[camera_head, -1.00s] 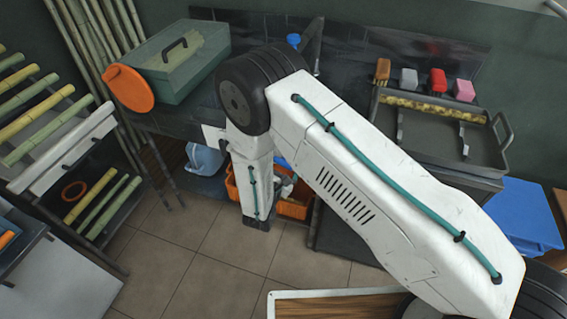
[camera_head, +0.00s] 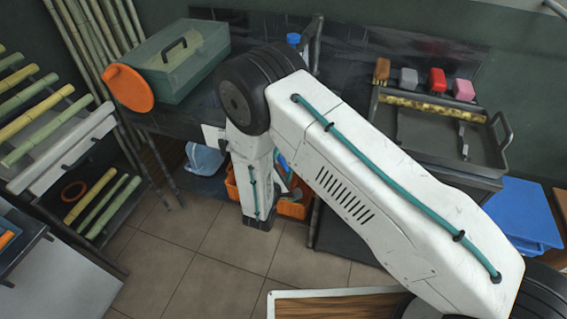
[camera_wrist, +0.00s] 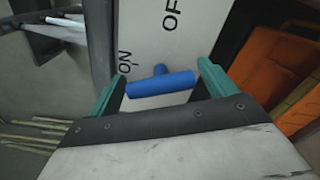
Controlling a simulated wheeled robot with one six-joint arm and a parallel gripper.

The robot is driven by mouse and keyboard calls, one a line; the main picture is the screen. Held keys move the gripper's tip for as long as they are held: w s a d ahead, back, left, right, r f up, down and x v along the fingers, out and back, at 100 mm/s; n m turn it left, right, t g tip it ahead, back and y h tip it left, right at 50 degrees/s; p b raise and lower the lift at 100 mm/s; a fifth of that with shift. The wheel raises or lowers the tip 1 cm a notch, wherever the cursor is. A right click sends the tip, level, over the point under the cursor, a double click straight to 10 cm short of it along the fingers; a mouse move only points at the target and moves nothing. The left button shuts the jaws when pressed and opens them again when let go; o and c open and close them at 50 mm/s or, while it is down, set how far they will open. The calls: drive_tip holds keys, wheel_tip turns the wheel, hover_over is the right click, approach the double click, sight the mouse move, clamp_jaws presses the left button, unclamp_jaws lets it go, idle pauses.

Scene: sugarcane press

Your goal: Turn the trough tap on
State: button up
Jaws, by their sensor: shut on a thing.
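The blue tap handle (camera_wrist: 160,84) is a short bar on a stub, in front of a pale plate (camera_wrist: 150,40) in the wrist view. The plate carries the letters ON at its lower left and OFF higher up; the last letter is cut off. The bar lies roughly level, its left end just below ON. My gripper (camera_wrist: 162,86) is shut on the handle, one teal fingertip at each end of the bar. In the head view my white arm reaches down and hides most of the tap, and my gripper cannot be made out clearly there.
An orange crate (camera_head: 293,209) stands on the floor beside my arm; orange also shows at the right of the wrist view (camera_wrist: 275,75). A green box (camera_head: 190,65) and a tray (camera_head: 440,130) are on the counter. Tiled floor (camera_head: 210,260) in front is clear.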

idle(0.3)
drive_tip(key=o, duration=0.9)
drive_tip(key=shift+c, duration=0.2)
drive_tip(key=shift+s, duration=0.1)
drive_tip(key=v, duration=0.7)
drive_tip(key=shift+s, duration=0.35)
drive_tip(key=shift+a, duration=0.1)
